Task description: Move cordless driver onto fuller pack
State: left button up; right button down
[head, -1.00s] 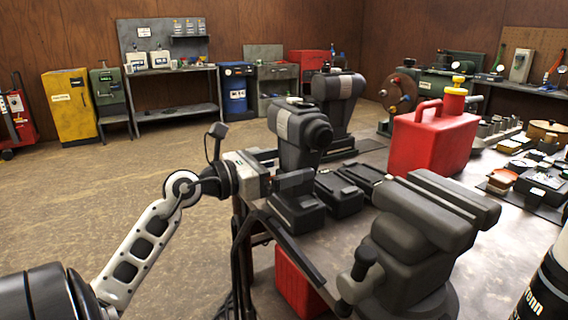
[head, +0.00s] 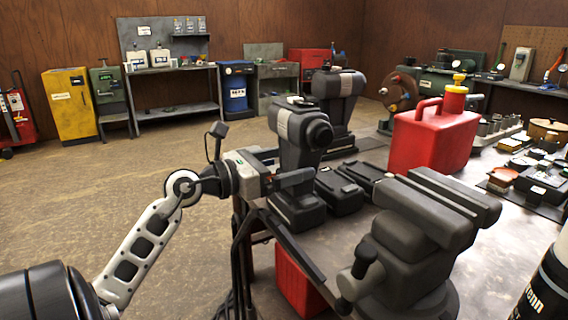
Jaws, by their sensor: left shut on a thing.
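The cordless driver (head: 297,127), dark with a grey band, stands upright at the near left edge of the workbench. My left gripper (head: 293,181) reaches in from the left and is shut on its handle, above the wide foot. The fingers partly hide the handle. Two flat dark battery packs, one nearer (head: 339,191) and one farther (head: 366,174), lie just right of the driver's foot. I cannot tell from this view which one is fuller. My right gripper is not in view.
A similar dark tool (head: 338,88) stands behind the driver. A large dark vise (head: 410,245) stands in front at right. A red fuel can (head: 435,138) stands behind the packs. Small parts and trays crowd the bench's right side. The floor at left is open.

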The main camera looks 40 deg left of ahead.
pick_arm(q)
jog(key=shift+f+b, duration=0.25)
jog(key=shift+b, duration=0.15)
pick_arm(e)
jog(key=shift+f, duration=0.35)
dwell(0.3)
pick_arm(q)
jog(key=o, duration=1.6)
jog(key=shift+o, duration=0.2)
jog(key=shift+f, duration=0.3)
jog(key=b+v, duration=0.3)
jog(key=v, duration=1.3)
jog(key=shift+d+r, duration=0.15)
jog(key=shift+r, duration=0.15)
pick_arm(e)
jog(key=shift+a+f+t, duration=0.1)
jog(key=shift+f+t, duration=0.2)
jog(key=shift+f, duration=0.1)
